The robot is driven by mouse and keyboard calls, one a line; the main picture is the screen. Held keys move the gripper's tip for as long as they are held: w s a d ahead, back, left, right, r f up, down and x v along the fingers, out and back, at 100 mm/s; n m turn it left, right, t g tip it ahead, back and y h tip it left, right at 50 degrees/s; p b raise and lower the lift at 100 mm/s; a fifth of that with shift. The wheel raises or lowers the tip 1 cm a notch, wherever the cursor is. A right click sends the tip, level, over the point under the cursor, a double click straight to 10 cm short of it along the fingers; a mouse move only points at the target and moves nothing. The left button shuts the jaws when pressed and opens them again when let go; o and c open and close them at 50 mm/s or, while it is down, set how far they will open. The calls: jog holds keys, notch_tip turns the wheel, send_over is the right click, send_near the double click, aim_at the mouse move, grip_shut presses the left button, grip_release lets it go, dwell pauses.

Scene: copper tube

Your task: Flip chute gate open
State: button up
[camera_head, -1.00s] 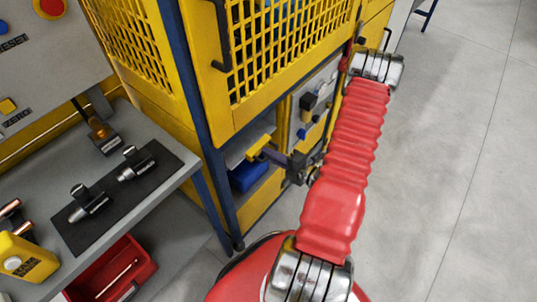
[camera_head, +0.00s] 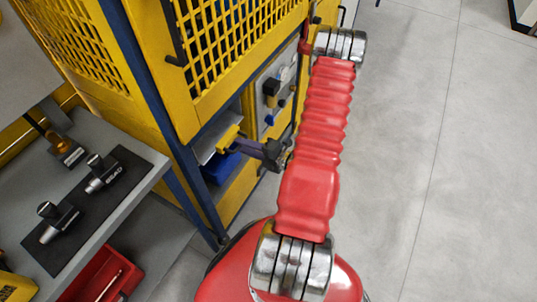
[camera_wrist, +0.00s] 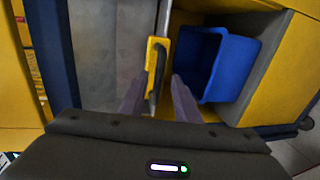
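The chute gate's yellow handle (camera_wrist: 157,58) stands at the end of a grey metal chute plate (camera_wrist: 112,50) in the wrist view. A thin dark edge runs down from the handle. Whether the fingers touch the handle is hidden there.
A blue bin (camera_wrist: 224,65) stands right of the handle. The machine's blue post (camera_head: 150,100) and yellow frame border the opening. A grey bench (camera_head: 155,166) with tools on a black mat is at the left. Grey floor (camera_head: 410,120) is clear at the right.

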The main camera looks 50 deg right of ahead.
jog(key=v, duration=1.2)
jog(key=shift+s, duration=0.2)
dwell(0.5)
